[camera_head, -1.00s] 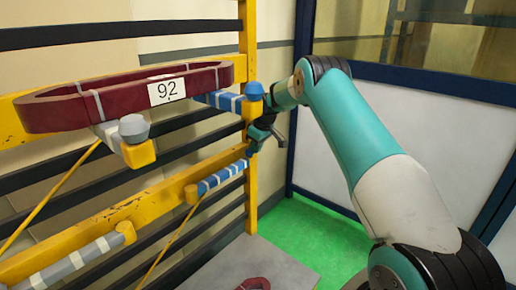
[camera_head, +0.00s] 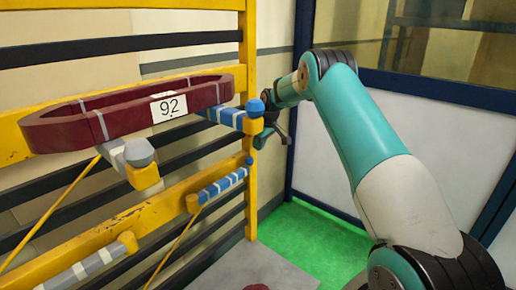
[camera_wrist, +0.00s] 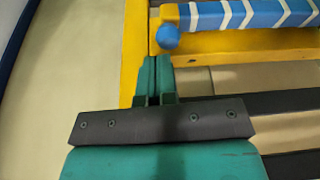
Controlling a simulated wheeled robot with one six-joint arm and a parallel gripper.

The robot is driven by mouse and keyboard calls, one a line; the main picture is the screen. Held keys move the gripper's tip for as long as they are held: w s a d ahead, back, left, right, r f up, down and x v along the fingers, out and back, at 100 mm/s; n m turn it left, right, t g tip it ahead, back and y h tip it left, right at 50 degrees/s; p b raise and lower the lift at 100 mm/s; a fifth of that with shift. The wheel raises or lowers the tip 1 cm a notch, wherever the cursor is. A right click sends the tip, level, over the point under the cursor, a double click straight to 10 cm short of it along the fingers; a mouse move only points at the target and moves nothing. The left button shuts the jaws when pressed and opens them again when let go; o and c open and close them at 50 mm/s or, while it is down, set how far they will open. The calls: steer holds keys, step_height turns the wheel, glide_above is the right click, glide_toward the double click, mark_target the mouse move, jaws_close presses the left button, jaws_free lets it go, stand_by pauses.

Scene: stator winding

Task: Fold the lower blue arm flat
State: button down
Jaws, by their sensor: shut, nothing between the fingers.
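The lower blue arm (camera_head: 222,186), blue with white stripes, lies along the lower yellow rail, with a yellow end at left and a blue ball at right near the yellow post. My gripper (camera_wrist: 152,68) is shut and empty, and looks apart from the ball. In the head view my gripper (camera_head: 264,138) is beside the post, partly hidden behind the upper arm's end.
The upper blue arm (camera_head: 228,117) juts out under a dark red coil (camera_head: 110,112) labelled 92, close to my gripper. Grey striped arms (camera_head: 85,268) are at left. Black bars (camera_head: 100,42) cross the frame. Green floor (camera_head: 315,245) is open at right.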

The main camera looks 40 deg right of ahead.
steer(key=p+v, duration=0.2)
steer(key=v, duration=0.3)
steer(key=shift+r, duration=0.25)
